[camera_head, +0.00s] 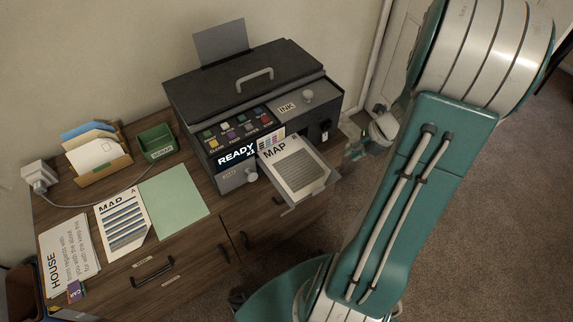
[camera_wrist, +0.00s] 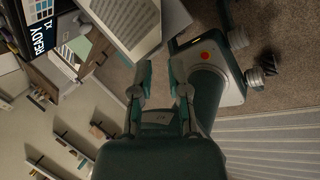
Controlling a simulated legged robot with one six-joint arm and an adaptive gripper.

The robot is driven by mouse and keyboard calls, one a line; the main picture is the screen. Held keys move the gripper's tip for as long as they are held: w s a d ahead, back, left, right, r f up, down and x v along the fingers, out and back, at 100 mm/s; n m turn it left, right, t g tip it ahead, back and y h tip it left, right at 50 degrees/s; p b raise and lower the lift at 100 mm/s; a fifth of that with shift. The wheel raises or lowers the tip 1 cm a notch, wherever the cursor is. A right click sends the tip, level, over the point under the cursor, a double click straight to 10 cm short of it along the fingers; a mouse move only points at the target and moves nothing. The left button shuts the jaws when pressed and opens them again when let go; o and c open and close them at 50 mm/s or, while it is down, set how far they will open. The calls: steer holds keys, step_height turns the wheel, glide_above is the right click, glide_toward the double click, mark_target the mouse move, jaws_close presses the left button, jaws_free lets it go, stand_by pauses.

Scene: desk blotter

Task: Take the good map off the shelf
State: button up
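A white sheet headed MAP (camera_head: 297,172), with printed grey rows, lies on the output shelf (camera_head: 318,190) at the front of the dark printer. In the wrist view the sheet (camera_wrist: 128,22) shows at the top, beyond and left of the fingertips. My gripper (camera_head: 354,149) is just right of the shelf, apart from the sheet, and partly hidden by my arm. In the wrist view its two fingers (camera_wrist: 161,72) stand apart with nothing between them.
The printer (camera_head: 250,85) has a READY display (camera_head: 237,151), buttons and a lid handle. A green sheet (camera_head: 173,203), a HOUSE page (camera_head: 68,255), a letter holder (camera_head: 98,160) and a green box (camera_head: 156,142) occupy the desk's left. Carpet (camera_head: 480,200) is open at right.

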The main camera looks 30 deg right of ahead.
steer(key=x, duration=0.6)
steer(key=shift+d+f, duration=0.1)
steer(key=shift+d, duration=0.15)
steer(key=x, duration=0.5)
steer(key=shift+a, duration=0.15)
jaws_close()
